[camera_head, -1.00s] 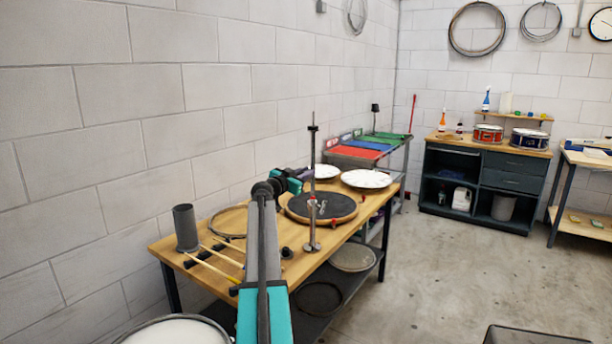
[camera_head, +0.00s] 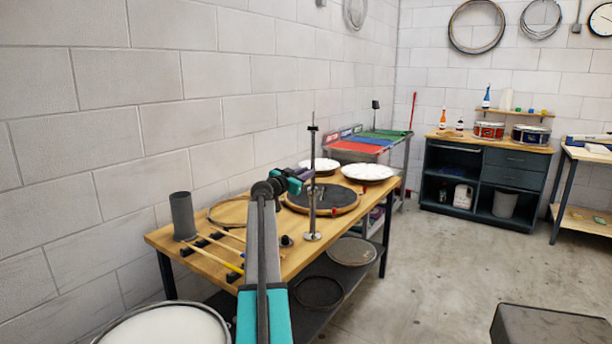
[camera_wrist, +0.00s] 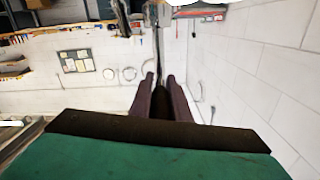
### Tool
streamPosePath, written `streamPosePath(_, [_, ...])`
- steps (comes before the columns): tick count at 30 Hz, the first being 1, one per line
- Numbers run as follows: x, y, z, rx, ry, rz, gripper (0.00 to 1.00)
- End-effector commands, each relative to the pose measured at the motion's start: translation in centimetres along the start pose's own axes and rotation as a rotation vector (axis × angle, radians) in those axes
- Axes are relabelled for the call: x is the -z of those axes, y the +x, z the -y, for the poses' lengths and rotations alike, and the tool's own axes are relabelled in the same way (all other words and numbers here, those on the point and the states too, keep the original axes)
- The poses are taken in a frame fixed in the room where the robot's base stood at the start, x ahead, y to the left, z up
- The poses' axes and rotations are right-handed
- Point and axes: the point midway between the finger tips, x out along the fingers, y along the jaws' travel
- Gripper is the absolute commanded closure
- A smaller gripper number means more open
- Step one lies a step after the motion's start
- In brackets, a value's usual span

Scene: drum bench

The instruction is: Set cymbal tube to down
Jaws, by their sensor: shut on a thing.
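The cymbal stand is a thin vertical metal post on a small round base (camera_head: 312,236) at the right front of the wooden bench. Its upper tube (camera_head: 312,145) rises upright to a dark top fitting. My gripper (camera_head: 308,174) reaches the post from the left at about mid-height and is shut on the tube. In the wrist view the dark fingers (camera_wrist: 161,82) stand either side of the thin dark tube (camera_wrist: 158,48). The exact contact and the joint of the tube are too small to tell.
The bench (camera_head: 165,240) holds a dark round pad (camera_head: 335,198) behind the post, white discs (camera_head: 367,172), a grey cylinder (camera_head: 183,215) and drumsticks (camera_head: 222,257). A drum (camera_head: 165,328) stands at the lower left. The floor (camera_head: 440,260) to the right is mostly clear.

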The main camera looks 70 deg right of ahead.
Motion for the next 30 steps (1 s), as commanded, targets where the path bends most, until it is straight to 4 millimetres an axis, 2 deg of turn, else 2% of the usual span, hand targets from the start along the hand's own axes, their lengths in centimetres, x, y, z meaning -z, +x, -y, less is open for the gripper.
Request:
streamPosePath(1, [-0.8, 0.0, -0.3, -0.003, 0.001, 0.001, 1.00])
streamPosePath(6, [-1.5, 0.0, -0.5, -0.003, 0.001, 0.001, 1.00])
streamPosePath(18, [-1.9, 0.0, -0.6, -0.005, 0.000, 0.005, 1.00])
streamPosePath(19, [-2.0, 0.0, -0.6, -0.005, 0.000, 0.005, 0.82])
streamPosePath(22, [-1.9, 0.0, -0.6, -0.005, 0.000, 0.005, 0.65])
streamPosePath(30, [-1.6, -0.1, -0.4, -0.001, 0.000, 0.002, 0.65])
